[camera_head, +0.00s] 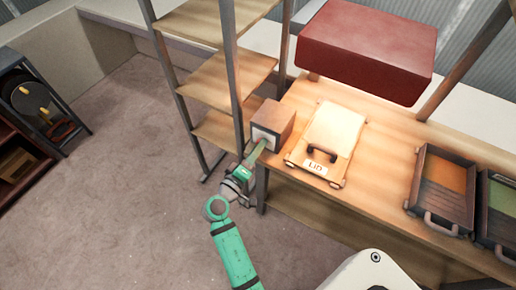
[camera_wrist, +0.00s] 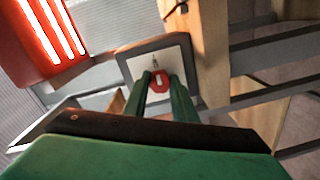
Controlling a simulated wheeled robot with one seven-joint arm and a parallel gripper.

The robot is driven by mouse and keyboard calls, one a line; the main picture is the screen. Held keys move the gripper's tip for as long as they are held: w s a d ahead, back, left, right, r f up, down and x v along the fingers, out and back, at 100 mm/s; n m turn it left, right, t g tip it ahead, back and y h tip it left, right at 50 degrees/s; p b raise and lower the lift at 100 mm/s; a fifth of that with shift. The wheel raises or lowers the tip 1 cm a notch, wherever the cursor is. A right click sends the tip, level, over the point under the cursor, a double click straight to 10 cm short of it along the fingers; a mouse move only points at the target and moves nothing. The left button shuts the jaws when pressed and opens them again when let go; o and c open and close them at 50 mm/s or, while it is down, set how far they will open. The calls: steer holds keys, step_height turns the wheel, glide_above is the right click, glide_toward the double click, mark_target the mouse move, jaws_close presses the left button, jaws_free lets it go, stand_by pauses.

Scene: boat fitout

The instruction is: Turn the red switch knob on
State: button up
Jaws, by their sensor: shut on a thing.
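The red switch knob (camera_wrist: 161,84) shows in the wrist view on a pale plate (camera_wrist: 183,57) with a grey frame. It has a white mark on its face, and a small dark mark sits above it on the plate. The plate is on the front of a brown box (camera_head: 276,117) at the left end of the workbench in the head view. My gripper (camera_head: 263,144) reaches this front, and its green fingers (camera_wrist: 160,80) are shut on the knob, one on each side. The knob is hidden in the head view.
A wooden lid board marked LID (camera_head: 331,138) lies right of the box. A red lamp hood (camera_head: 367,50) hangs above the bench (camera_head: 382,150). Trays (camera_head: 442,190) stand at the right. A shelf rack (camera_head: 232,70) rises close behind my gripper. Open floor (camera_head: 130,170) lies left.

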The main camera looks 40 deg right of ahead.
steer(key=shift+s, duration=0.1)
steer(key=o, duration=1)
steer(key=shift+o, duration=0.2)
steer(key=v, duration=1)
steer(key=shift+a, duration=0.35)
